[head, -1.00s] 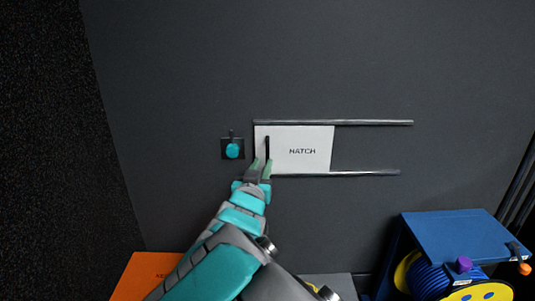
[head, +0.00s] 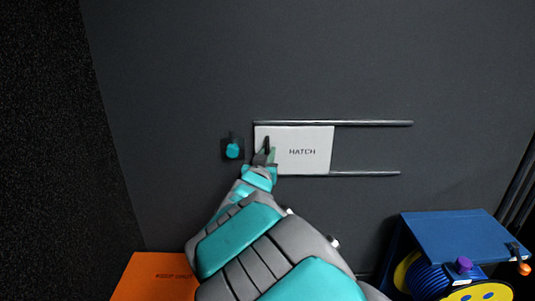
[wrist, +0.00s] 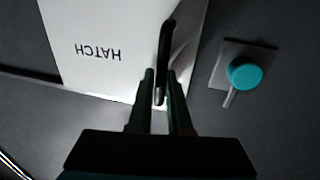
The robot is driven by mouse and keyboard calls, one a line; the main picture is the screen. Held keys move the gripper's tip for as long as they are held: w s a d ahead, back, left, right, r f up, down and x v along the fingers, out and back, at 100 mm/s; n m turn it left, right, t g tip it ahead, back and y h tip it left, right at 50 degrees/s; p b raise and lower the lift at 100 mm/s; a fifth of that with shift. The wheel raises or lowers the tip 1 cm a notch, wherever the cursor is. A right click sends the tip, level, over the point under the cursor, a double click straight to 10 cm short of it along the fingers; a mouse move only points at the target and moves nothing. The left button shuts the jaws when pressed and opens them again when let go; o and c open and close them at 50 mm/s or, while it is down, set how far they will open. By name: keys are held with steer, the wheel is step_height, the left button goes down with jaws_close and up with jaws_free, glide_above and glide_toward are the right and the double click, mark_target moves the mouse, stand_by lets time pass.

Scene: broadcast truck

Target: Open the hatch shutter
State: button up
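The hatch shutter (head: 310,141) is a white panel marked HATCH on the dark wall, at the left end of its two rails in the head view. It also shows upside down in the wrist view (wrist: 85,30). A dark upright bar handle (wrist: 166,40) stands near the shutter's edge, and its upper part shows in the head view (head: 267,143). My gripper (head: 266,157) is at the handle's lower part. In the wrist view its two fingers (wrist: 161,77) stand apart on either side of the handle, with small gaps; contact is not clear.
A teal knob or latch (head: 232,150) on a dark plate sits left of the shutter. The rails (head: 375,123) run on to the right over bare wall. An orange box (head: 150,277) is at lower left, and a blue stand (head: 465,235) with a cable reel at lower right.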

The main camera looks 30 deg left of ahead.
jaws_close()
stand_by(1.0)
steer(key=shift+w+d+b, duration=1.6)
steer(key=shift+d+b, duration=0.3)
steer(key=shift+d, duration=1)
steer(key=shift+w+d+b, duration=1.65)
steer(key=shift+d+b, duration=0.25)
steer(key=shift+d, duration=1.05)
steer(key=shift+w+d+b, duration=1.6)
steer(key=shift+d+b, duration=0.3)
steer(key=shift+d, duration=1)
steer(key=shift+o, duration=1.1)
jaws_free()
steer(key=shift+s, duration=0.1)
